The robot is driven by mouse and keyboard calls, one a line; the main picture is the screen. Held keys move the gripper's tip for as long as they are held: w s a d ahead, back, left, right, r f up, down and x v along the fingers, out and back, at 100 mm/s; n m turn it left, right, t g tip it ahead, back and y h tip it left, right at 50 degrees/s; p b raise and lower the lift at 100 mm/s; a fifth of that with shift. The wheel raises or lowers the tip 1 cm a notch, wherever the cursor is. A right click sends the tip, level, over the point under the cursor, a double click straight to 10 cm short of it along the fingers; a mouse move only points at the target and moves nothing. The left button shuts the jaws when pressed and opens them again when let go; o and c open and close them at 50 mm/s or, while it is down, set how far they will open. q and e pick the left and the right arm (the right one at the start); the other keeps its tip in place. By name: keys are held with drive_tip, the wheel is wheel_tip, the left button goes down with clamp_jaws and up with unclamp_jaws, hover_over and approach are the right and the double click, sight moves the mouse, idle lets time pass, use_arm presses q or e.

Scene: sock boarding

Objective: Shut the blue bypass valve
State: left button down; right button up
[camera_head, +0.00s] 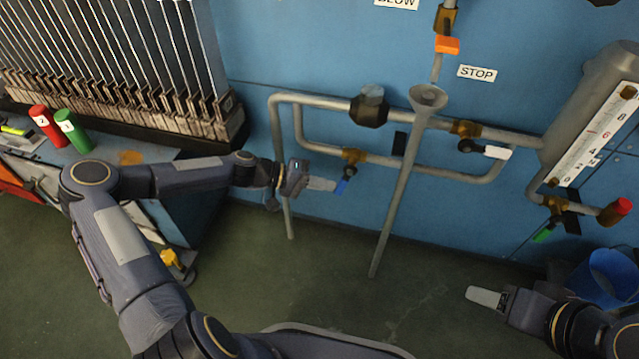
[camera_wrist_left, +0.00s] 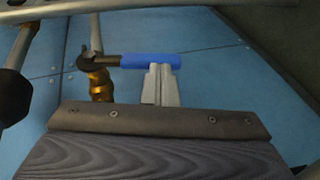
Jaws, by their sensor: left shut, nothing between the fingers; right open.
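The blue bypass valve has a brass body (camera_head: 354,156) on the lower pipe loop and a blue lever handle (camera_head: 342,187) that points down in the head view. In the left wrist view the blue handle (camera_wrist_left: 150,61) runs sideways from the brass body (camera_wrist_left: 99,84). My left gripper (camera_head: 332,185) is shut and empty, its fingertips right at the handle. In the left wrist view the closed fingertips (camera_wrist_left: 161,75) overlap the handle's lower edge; whether they touch it I cannot tell. My right gripper (camera_head: 470,293) is open, low at the right, far from the valve.
A white-handled valve (camera_head: 495,152) sits on the pipes to the right, and an orange-handled one (camera_head: 447,45) above. A funnel-topped pipe (camera_head: 428,97) stands in front of the pipework. A blue bucket (camera_head: 608,272) is at the far right. The floor below is clear.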

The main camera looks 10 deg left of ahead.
use_arm(q)
drive_tip(key=shift+d+f, duration=0.7)
drive_tip(key=shift+d, duration=0.2)
use_arm(e)
drive_tip(key=shift+f, duration=0.3)
use_arm(q)
drive_tip(key=shift+s+d, duration=0.1)
